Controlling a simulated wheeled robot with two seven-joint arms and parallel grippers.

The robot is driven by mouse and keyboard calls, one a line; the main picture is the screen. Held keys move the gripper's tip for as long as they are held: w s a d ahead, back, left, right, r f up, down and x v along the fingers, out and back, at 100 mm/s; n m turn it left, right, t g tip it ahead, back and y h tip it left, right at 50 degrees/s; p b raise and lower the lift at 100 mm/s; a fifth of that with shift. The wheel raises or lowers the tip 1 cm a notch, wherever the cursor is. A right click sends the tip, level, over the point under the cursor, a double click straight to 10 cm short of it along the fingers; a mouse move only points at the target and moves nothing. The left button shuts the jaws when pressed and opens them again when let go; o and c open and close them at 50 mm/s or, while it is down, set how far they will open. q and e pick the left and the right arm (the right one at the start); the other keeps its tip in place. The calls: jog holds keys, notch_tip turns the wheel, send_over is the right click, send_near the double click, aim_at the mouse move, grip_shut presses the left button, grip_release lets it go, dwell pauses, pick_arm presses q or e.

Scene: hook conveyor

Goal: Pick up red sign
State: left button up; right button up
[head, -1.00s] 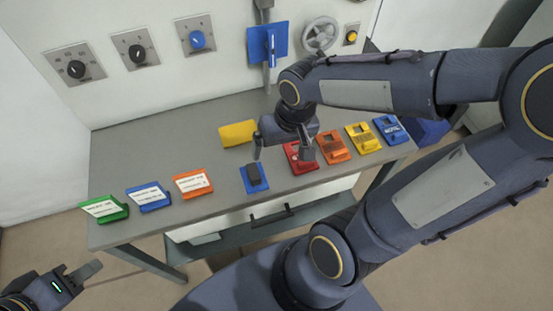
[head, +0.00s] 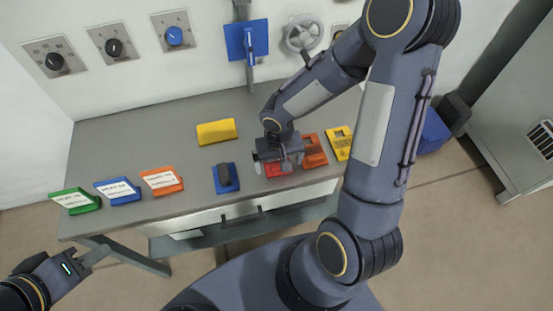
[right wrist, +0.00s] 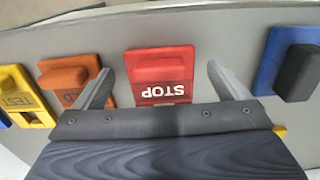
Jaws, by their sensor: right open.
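The red sign (right wrist: 160,73) lies on the table in the right wrist view, with white lettering reading STOP upside down and a raised red block. In the head view the red sign (head: 279,170) shows only in part under my right gripper. My right gripper (head: 279,162) is over it, open, its two fingers on either side of the sign in the right wrist view (right wrist: 165,88). Nothing is held between them. My left gripper (head: 92,258) is off the table's front left corner; its jaw state is unclear.
An orange sign (head: 313,151) and a yellow sign (head: 340,143) lie right of the red one, a blue holder with a dark block (head: 226,178) left. A yellow block (head: 217,131) lies behind. Green (head: 76,201), blue (head: 119,191) and orange (head: 161,181) label stands line the left front.

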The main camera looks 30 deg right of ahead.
jog(key=shift+f, duration=0.25)
jog(key=c, duration=1.1)
jog(key=shift+r, duration=0.15)
jog(key=shift+r, duration=0.2)
notch_tip(320, 180, up, 2)
jog(key=shift+r, duration=0.1)
jog(key=a+r, duration=0.3)
jog(key=a, duration=0.1)
jog(key=a+r+b, duration=0.1)
jog(key=a+r, duration=0.2)
jog(key=a, duration=0.2)
jog(key=s+a+r, duration=0.1)
jog(key=a+r, duration=0.3)
jog(key=a, duration=0.1)
jog(key=shift+b, duration=0.4)
